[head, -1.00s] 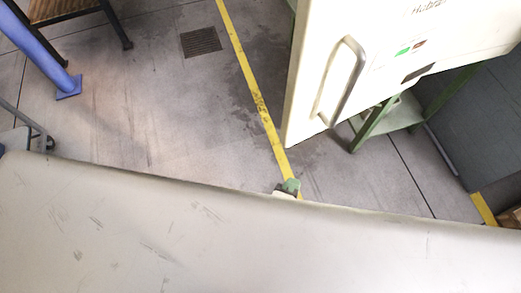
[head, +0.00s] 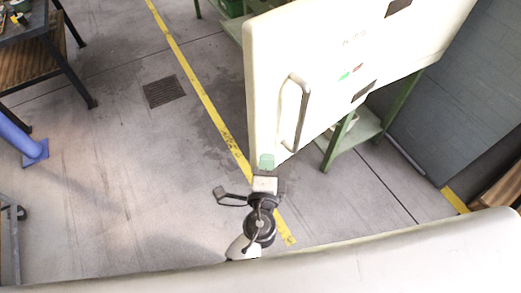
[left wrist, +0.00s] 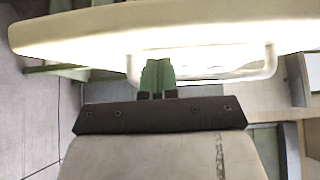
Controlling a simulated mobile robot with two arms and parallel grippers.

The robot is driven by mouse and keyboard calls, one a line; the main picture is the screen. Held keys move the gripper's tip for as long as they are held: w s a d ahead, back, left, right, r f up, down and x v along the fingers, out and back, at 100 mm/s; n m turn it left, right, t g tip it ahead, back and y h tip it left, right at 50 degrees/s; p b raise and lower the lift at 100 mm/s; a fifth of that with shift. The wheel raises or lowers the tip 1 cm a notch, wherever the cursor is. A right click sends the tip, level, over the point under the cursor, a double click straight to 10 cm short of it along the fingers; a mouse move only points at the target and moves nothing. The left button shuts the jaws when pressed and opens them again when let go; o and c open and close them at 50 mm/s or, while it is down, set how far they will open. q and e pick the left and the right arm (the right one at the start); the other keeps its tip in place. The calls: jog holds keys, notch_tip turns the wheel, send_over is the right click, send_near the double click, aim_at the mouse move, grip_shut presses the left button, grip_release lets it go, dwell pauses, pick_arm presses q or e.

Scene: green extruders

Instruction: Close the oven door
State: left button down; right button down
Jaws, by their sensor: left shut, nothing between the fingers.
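The oven door (head: 270,75) is a cream-white panel with a metal bar handle (head: 304,110) at upper right in the head view. Its angle to the oven body is hard to tell. My left gripper (head: 266,161) is at the panel's lower left corner, its green fingertips overlapping that corner in the picture. In the left wrist view, the green fingers (left wrist: 157,78) are together and empty, just below the pale panel (left wrist: 90,30), with the handle (left wrist: 270,62) beyond. I cannot tell whether they touch the panel. My right gripper is not in view.
A green stand (head: 338,150) is below the oven. A dark grey surface (head: 440,120) is at right. A dark table (head: 35,50) and a blue post (head: 25,145) stand at left. The floor (head: 110,180) between, with a yellow line (head: 200,85), is clear.

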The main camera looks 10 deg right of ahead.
pick_arm(q)
jog(key=shift+w+a+p, duration=0.3)
jog(key=shift+w+a, duration=0.4)
jog(key=shift+w, duration=0.3)
